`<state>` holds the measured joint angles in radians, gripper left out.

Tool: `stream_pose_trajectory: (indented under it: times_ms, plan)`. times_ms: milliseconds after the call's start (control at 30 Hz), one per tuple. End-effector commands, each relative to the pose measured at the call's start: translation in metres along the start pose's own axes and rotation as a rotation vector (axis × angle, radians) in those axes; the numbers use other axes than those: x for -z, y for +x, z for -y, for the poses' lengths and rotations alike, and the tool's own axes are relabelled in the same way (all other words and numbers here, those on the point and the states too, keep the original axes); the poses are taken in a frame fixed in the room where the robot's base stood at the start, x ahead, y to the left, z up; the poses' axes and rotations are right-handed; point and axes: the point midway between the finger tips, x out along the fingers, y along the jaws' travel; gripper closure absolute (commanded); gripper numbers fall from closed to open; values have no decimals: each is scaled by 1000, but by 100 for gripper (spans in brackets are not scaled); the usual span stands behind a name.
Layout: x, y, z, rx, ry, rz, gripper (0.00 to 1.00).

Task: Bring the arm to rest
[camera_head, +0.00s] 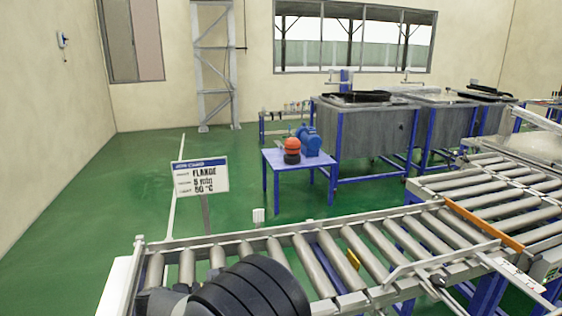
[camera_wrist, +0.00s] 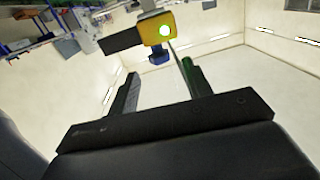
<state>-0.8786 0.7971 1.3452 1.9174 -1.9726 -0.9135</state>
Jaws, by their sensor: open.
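My gripper (camera_wrist: 158,90) shows in the wrist view with its two dark fingers apart. Nothing sits between the fingertips. A yellow block with a bright round light (camera_wrist: 157,28) appears beyond the fingers, with a blue part under it; I cannot tell how far away it is. My gripper does not show in the head view. Dark rounded ribbed shapes, apparently my arm, stand at the bottom of the head view, in front of the roller conveyor (camera_head: 300,262).
A sign card (camera_head: 200,177) stands behind the conveyor. A blue table (camera_head: 287,160) carries an orange-and-black object (camera_head: 292,150) and a blue motor-like object (camera_head: 310,141). Grey tanks (camera_head: 365,130) stand behind at the right. Green floor (camera_head: 110,200) is open at the left.

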Motion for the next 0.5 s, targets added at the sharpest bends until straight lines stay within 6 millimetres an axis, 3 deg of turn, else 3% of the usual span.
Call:
stream_pose_trajectory:
  times_ms: [200, 500]
  plan:
    - [4, 40, 0, -3, 1, 1, 53]
    - [3, 63, 0, 0, 1, 1, 53]
